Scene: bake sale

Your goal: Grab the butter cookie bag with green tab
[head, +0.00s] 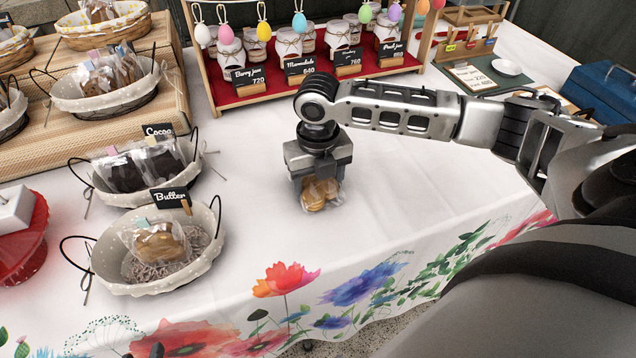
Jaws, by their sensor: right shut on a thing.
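My right gripper (319,178) points down over the middle of the table. It is shut on a clear bag of round golden cookies (316,194), which is at or just above the white cloth. The bag's top is hidden by the gripper, so I cannot see its tab colour. The basket with the "Butter" sign (103,262) stands to the left. In it is another clear cookie bag (160,243) with a tab that looks teal-green (140,223), on shredded filler. My left gripper is not in view.
The "Cocoa" basket (105,193) with dark cookie bags stands behind the butter basket. A red jam shelf (222,97) with hanging eggs is at the back. A red cake stand (30,245) is at the left edge. The cloth (420,190) right of my gripper is clear.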

